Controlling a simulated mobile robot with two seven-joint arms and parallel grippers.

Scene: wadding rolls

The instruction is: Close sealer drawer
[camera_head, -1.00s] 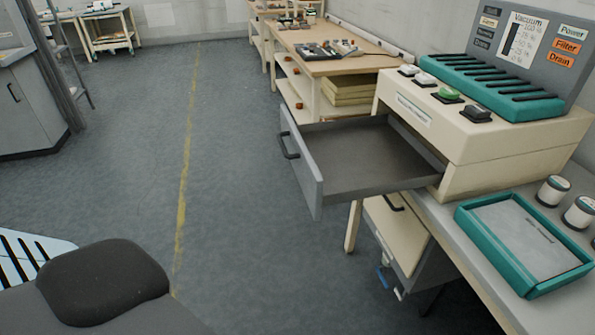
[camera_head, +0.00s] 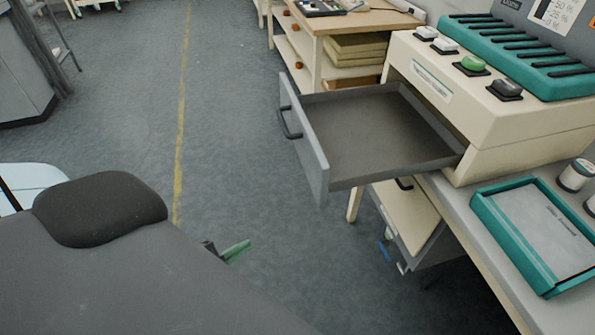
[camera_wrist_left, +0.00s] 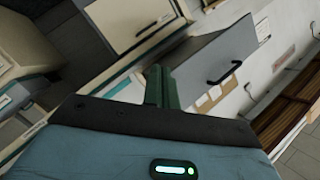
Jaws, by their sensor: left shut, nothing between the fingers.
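The sealer drawer (camera_head: 375,135) is pulled well out of the cream vacuum sealer (camera_head: 500,95) in the head view. It is grey and empty, with a black handle (camera_head: 288,122) on its front panel. My left gripper (camera_head: 236,251) shows at the bottom centre, low and in front of the drawer, apart from it. Its green fingers are shut and empty; they show in the left wrist view (camera_wrist_left: 160,86). A grey drawer front with a black handle (camera_wrist_left: 224,73) is beyond them there, probably the sealer drawer. My right gripper is out of view.
A teal tray (camera_head: 545,235) and white spools (camera_head: 577,174) lie on the bench right of the sealer. A cabinet (camera_head: 412,220) with a cream front stands below the drawer. Open floor (camera_head: 235,120) lies left of the drawer.

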